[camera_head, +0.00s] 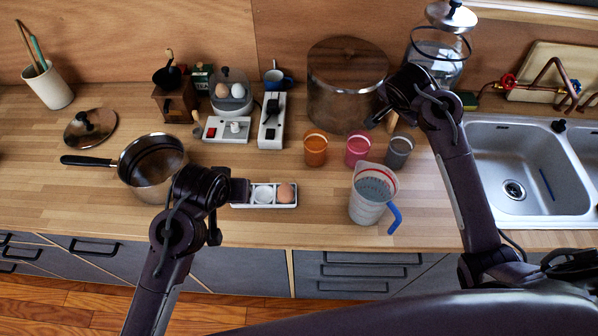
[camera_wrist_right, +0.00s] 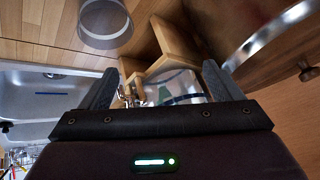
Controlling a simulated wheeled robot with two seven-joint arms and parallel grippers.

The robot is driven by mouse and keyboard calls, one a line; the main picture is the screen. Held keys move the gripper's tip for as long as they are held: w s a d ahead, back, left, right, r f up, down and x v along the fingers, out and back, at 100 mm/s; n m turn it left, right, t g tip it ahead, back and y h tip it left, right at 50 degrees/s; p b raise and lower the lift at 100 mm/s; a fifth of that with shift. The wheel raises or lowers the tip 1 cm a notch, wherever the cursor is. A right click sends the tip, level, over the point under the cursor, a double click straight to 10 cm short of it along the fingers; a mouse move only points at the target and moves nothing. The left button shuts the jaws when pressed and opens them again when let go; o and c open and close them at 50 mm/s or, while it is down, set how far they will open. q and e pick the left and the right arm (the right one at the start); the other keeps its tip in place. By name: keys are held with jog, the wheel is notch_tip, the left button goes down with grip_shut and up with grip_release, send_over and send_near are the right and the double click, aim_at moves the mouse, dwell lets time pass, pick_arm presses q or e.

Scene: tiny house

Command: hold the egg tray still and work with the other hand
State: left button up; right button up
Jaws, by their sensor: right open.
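The white egg tray (camera_head: 265,206) lies on the wooden counter near its front edge. A brown egg (camera_head: 286,192) sits at its right end, and the cup beside it looks empty. My left gripper (camera_head: 240,191) is at the tray's left end and covers that end; whether its fingers are closed on it is hidden. My right gripper (camera_head: 374,121) is beside the large steel pot, well above and right of the tray. In the right wrist view its fingers (camera_wrist_right: 157,85) are apart with nothing held. An egg cooker (camera_head: 232,104) at the back holds a brown egg and a white egg.
The steel pot (camera_head: 346,88) and orange (camera_head: 315,150), pink (camera_head: 358,148) and grey (camera_head: 399,152) cups stand near my right gripper. A measuring jug (camera_head: 368,204) stands right of the tray. A saucepan (camera_head: 150,180) is left. The sink (camera_head: 520,180) is far right.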

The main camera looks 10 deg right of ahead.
jog(key=s+a+f+m+g+y, duration=0.1)
jog(key=a+f+m, duration=0.15)
jog(key=a, duration=0.55)
jog(key=s+a+f+m+g+y, duration=0.1)
jog(key=a+f+y, duration=0.15)
jog(key=a, duration=0.55)
jog(key=m+g, duration=0.4)
send_over(290, 190)
notch_tip(290, 190, down, 3)
jog(key=shift+w+a+r+y, duration=0.1)
jog(key=shift+y, duration=0.25)
notch_tip(290, 190, down, 8)
jog(key=shift+r, duration=0.2)
